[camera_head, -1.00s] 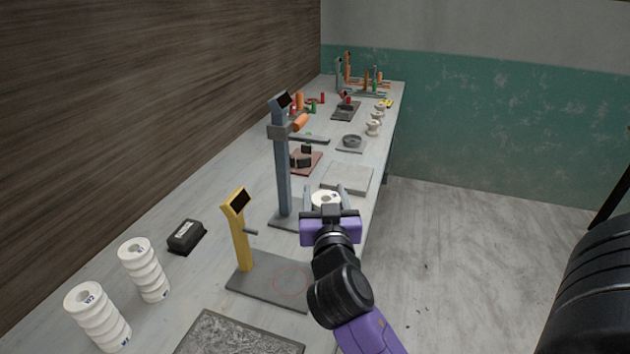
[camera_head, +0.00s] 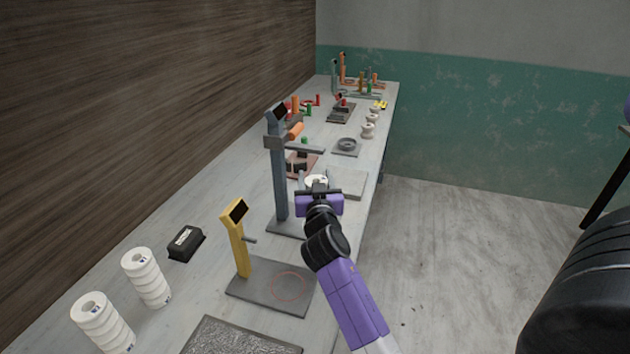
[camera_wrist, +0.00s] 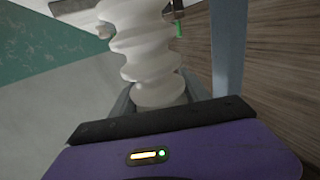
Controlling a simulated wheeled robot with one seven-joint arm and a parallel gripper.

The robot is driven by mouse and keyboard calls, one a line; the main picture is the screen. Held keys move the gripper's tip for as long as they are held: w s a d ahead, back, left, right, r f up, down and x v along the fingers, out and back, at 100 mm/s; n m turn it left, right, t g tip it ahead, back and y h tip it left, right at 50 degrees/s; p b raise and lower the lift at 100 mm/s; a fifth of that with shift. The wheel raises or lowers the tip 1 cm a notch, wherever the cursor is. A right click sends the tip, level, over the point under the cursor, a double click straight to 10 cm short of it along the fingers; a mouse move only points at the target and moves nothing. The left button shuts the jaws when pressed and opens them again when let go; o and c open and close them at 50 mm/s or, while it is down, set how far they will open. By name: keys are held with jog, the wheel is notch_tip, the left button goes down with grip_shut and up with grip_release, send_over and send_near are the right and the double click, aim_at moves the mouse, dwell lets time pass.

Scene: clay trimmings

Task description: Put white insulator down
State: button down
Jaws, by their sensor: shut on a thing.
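My purple gripper (camera_head: 318,186) is at the middle of the head view, above the bench beside the blue-grey stand (camera_head: 279,180). It is shut on a white ribbed insulator (camera_head: 316,179). In the wrist view the insulator (camera_wrist: 148,55) fills the upper middle, with its lower end between the fingers. In the head view my gripper hides most of it. I cannot tell whether it touches a surface. Two other ribbed white insulators, one (camera_head: 147,278) and another (camera_head: 103,322), stand at the front left of the bench.
A yellow stand (camera_head: 238,240) on a dark base with a red ring is nearer. A pale grey square plate (camera_head: 347,183) lies bare beyond my gripper. A black box (camera_head: 186,243) sits near the wall. A textured dark plate (camera_head: 240,338) lies in front.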

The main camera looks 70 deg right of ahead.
jog(key=shift+f, duration=0.3)
jog(key=c, duration=0.5)
grip_release()
jog(key=shift+f, duration=0.2)
jog(key=shift+r, duration=0.2)
jog(key=b+v, duration=0.3)
jog(key=v, duration=0.9)
jog(key=shift+b, duration=0.35)
jog(key=shift+w, duration=0.1)
